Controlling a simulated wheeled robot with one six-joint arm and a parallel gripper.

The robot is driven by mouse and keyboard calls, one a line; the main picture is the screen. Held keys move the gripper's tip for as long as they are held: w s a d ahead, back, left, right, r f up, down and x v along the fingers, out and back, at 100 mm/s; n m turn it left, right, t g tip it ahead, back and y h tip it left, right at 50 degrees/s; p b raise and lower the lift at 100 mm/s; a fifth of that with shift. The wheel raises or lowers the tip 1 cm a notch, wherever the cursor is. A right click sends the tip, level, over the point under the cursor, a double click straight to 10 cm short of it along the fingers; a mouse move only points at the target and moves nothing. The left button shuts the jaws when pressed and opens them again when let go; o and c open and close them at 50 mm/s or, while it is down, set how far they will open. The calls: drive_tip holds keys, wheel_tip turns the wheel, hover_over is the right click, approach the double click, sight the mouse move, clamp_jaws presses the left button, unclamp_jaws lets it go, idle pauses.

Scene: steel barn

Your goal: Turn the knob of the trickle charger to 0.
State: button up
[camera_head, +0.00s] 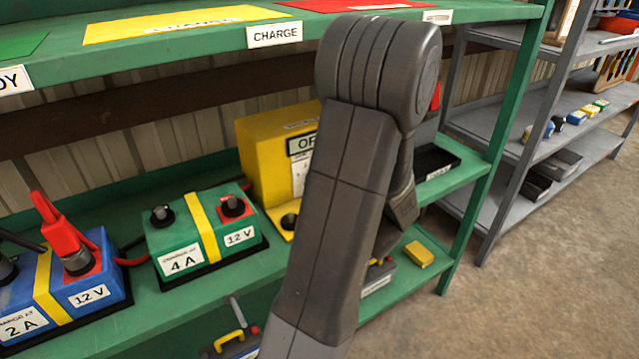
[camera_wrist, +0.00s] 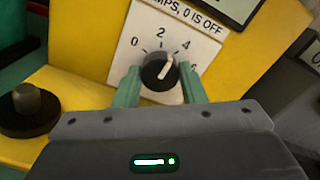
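The trickle charger (camera_head: 262,165) is a yellow box on the green shelf, partly hidden behind my arm in the head view. In the wrist view its white dial plate (camera_wrist: 122,62) reads "0 is off", with marks 0, 2, 4 and 6. Its round black knob (camera_wrist: 153,84) has a white pointer turned up and slightly right, between 2 and 4. My gripper (camera_wrist: 159,72) has its two green fingers at the knob's left and right sides, with no clear gap, so it appears shut on the knob. My gripper's fingers are hidden in the head view.
A black post (camera_wrist: 28,108) stands left of the dial. A black tray (camera_head: 436,163) lies to the right.

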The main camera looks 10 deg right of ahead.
drive_tip(key=o, duration=0.4)
drive_tip(key=shift+c, duration=0.2)
drive_tip(key=shift+s, duration=0.1)
drive_tip(key=p+v, duration=0.1)
drive_tip(key=v, duration=1.2)
drive_tip(key=shift+s, duration=0.35)
drive_tip(key=shift+d+r, duration=0.1)
